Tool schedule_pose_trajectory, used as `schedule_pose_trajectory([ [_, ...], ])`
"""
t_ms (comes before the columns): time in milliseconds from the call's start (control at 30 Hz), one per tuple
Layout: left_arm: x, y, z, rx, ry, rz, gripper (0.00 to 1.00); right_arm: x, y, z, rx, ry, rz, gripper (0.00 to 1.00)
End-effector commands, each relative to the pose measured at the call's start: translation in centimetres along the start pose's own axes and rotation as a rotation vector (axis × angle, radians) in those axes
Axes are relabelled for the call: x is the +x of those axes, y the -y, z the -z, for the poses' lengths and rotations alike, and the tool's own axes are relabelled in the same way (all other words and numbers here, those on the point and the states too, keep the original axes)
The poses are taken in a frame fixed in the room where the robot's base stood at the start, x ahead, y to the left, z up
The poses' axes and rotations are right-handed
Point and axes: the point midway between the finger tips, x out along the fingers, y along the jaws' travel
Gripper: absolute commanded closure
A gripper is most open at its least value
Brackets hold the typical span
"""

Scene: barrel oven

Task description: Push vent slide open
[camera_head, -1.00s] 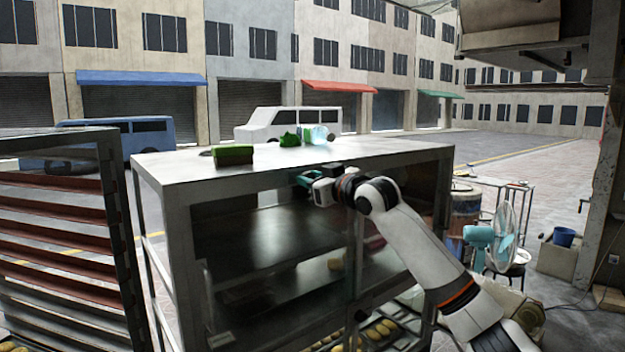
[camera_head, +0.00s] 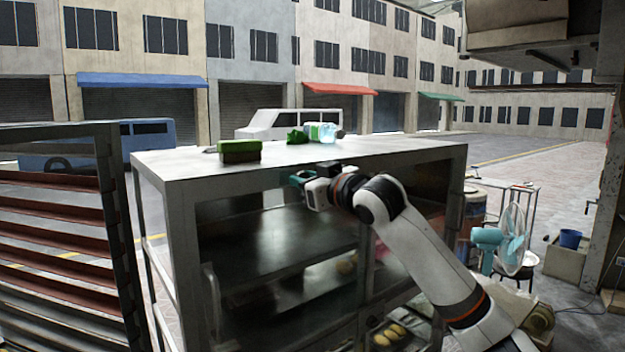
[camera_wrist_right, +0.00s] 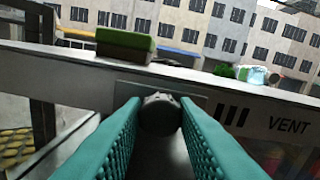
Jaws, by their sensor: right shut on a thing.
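The vent slide shows in the right wrist view as a round grey knob (camera_wrist_right: 160,113) on a flat plate (camera_wrist_right: 125,90) set in the cabinet's upper front edge. Dark slots and the word VENT (camera_wrist_right: 289,124) lie to the right of the knob. My right gripper (camera_wrist_right: 159,104) has its teal fingers on both sides of the knob, shut on it. In the head view my right gripper (camera_head: 297,180) is at the cabinet's (camera_head: 330,163) top front edge and hides the knob. My left gripper is not in view.
A green box-like item (camera_head: 240,152), a green bundle (camera_head: 297,136) and a clear bottle (camera_head: 328,133) stand on the cabinet top. A tray rack (camera_head: 60,220) stands at the left. A teal fan (camera_head: 500,242) stands at the right. Glass doors are below my right arm.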

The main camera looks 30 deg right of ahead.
Motion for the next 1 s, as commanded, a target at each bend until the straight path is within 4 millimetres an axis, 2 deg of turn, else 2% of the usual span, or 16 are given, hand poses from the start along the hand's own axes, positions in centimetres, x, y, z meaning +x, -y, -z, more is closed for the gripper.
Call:
schedule_pose_trajectory([
  [33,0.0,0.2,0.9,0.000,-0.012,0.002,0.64,0.0,-0.3,0.1,0.001,-0.001,-0.008,1.00],
  [167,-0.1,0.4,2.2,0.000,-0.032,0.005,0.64,0.1,-0.4,0.1,0.001,-0.001,-0.009,1.00],
  [200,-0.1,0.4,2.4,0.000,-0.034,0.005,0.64,0.1,-0.4,0.1,0.000,-0.001,-0.009,0.69],
  [300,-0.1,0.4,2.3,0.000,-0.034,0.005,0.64,0.1,-0.3,0.1,0.000,-0.001,-0.009,0.53],
  [667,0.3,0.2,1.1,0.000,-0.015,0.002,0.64,-0.4,-0.2,0.1,-0.001,0.001,-0.005,0.51],
  [767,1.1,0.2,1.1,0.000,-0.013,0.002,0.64,-1.6,-0.2,0.3,-0.002,0.002,-0.004,0.51],
  [1000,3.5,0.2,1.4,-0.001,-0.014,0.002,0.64,-6.7,-0.3,0.5,-0.006,0.002,-0.004,0.51],
])
